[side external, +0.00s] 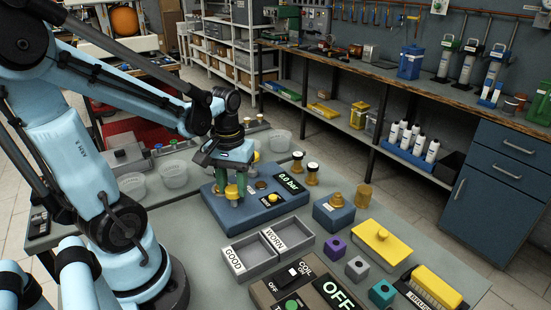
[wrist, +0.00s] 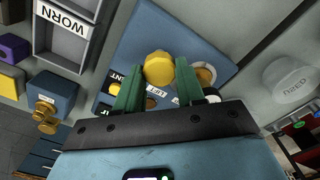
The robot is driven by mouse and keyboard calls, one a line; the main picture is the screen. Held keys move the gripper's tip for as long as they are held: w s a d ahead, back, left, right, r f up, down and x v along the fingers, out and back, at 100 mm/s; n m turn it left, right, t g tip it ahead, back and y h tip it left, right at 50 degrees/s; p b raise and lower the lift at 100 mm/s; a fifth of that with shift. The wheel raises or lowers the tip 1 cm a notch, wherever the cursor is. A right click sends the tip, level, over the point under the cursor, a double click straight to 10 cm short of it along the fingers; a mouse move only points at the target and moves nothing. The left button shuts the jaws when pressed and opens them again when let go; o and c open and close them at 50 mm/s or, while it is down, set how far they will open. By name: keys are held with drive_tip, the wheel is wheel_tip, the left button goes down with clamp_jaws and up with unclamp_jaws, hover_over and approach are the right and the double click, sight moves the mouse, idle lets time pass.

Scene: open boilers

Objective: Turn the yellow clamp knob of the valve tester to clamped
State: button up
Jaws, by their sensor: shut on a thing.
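The valve tester (side external: 226,214) is a blue box on the bench with a black display reading 0.0 bar. It also fills the middle of the wrist view (wrist: 205,42). My gripper (side external: 231,187) points down over the tester's left part. In the wrist view its two green fingers are shut on the yellow clamp knob (wrist: 158,67), one on each side. The knob is faceted, and its turn position cannot be read. Labels beside the fingers are partly hidden.
A grey two-bin tray (side external: 262,255), marked GOOD and WORN, stands in front of the tester. A blue block with a brass fitting (side external: 334,212) is to its right. Brass valves (side external: 312,173) stand behind. Clear cups (side external: 174,174) are at the left.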

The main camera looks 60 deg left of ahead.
sight(233, 187)
drive_tip(key=n, duration=0.5)
drive_tip(key=shift+n, duration=0.3)
idle(0.4)
drive_tip(key=o, duration=1)
drive_tip(key=shift+o, duration=0.2)
drive_tip(key=shift+r, duration=0.1)
wheel_tip(233, 187, up, 12)
